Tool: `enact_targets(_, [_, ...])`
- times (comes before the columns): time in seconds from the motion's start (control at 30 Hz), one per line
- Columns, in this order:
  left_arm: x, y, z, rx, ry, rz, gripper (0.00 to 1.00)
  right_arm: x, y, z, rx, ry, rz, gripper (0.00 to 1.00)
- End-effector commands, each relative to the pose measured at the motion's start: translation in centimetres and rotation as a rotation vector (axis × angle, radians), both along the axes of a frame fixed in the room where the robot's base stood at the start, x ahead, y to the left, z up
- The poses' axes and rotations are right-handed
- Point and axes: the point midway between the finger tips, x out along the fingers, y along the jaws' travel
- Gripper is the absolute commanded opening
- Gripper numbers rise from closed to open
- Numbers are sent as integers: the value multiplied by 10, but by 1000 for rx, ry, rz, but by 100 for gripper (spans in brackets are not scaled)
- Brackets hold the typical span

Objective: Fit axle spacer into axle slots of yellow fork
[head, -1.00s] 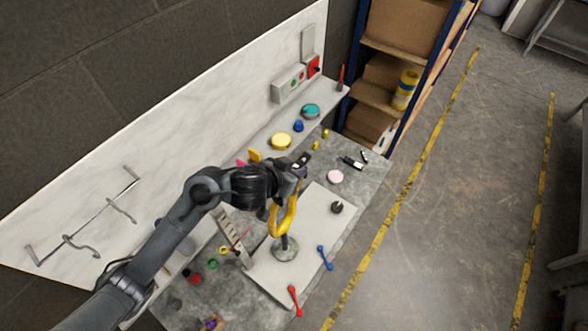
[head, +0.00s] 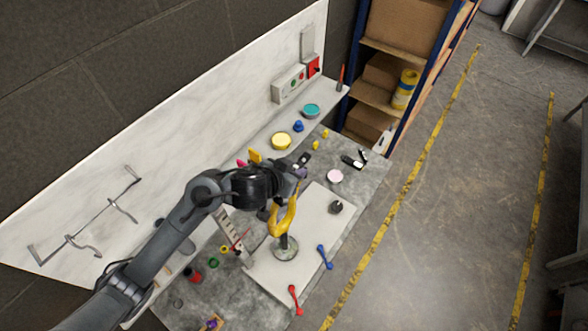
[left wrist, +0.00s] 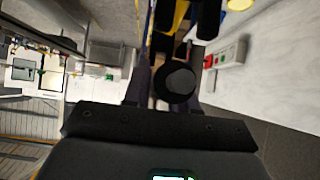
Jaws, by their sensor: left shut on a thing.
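The yellow fork (head: 284,222) stands upright on a dark post with a round grey base (head: 285,247) on a pale board. Part of a yellow shape, likely the fork, also shows at the top of the left wrist view (left wrist: 179,14). My left gripper (head: 271,210) is right at the fork's upper end and shut; my wrist hides much of this spot in the head view. A dark round piece (left wrist: 178,82), which looks like the axle spacer, shows close up in the left wrist view. Whether it sits in the slots is hidden. My right gripper is not in view.
A slotted rack (head: 233,232) stands left of the fork. A ledge behind carries a yellow tin (head: 281,141) and a teal tin (head: 311,111).

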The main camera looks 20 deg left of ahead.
Motion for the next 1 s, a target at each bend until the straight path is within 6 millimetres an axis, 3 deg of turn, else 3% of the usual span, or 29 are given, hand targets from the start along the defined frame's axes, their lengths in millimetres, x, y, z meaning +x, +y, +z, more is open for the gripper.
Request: enact_targets(1.0, [0,0,-13,0,1,0,0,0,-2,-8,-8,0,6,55])
